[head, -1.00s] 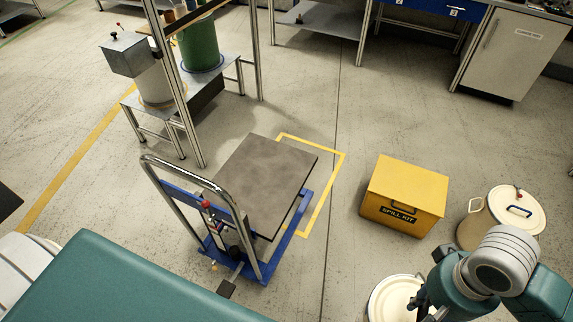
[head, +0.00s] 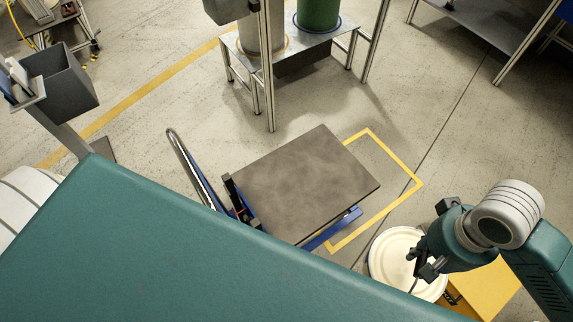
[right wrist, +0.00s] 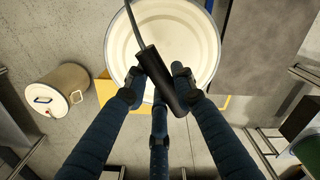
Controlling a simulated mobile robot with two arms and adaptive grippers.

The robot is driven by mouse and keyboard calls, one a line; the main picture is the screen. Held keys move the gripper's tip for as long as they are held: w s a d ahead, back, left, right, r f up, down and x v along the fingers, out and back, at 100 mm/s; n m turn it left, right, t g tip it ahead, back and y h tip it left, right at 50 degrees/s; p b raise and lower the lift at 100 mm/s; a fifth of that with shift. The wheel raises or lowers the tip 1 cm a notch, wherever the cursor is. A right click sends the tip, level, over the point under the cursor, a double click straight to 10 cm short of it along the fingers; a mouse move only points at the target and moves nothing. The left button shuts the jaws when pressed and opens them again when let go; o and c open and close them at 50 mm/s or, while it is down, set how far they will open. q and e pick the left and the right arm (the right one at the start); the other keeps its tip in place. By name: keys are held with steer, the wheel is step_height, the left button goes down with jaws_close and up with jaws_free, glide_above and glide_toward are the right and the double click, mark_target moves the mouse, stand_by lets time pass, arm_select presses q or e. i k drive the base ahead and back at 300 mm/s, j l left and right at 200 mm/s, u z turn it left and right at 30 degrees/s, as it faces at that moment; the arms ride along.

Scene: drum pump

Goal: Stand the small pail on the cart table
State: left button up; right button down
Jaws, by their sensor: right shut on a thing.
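The small pail (head: 388,262) is pale and open at the top, seen from above near the bottom right of the head view. It also shows at the top of the right wrist view (right wrist: 198,42). My right gripper (head: 420,266) is shut on the pail's dark handle grip (right wrist: 160,78), above the pail's opening. The cart table (head: 300,185) is a bare grey-brown square top on a blue cart, left of the pail in the head view. The pail looks apart from it. The pail's underside is hidden. My left gripper is out of view.
A yellow box (head: 498,285) is partly hidden under my right arm. A lidded beige pail (right wrist: 60,92) stands left in the right wrist view. The cart's metal push handle (head: 190,165) rises at the table's left. A bench with a green drum (head: 318,12) stands behind.

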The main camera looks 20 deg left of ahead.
mark_target(321, 170)
steer(key=i+l+u, duration=0.25)
steer(key=u, duration=0.15)
steer(key=i+l+u, duration=0.2)
steer(key=u, duration=0.2)
steer(key=i+l+u, duration=0.1)
steer(key=l+u, duration=0.3)
steer(key=i+l+u, duration=0.1)
steer(key=l+u, duration=0.25)
steer(key=l, duration=0.1)
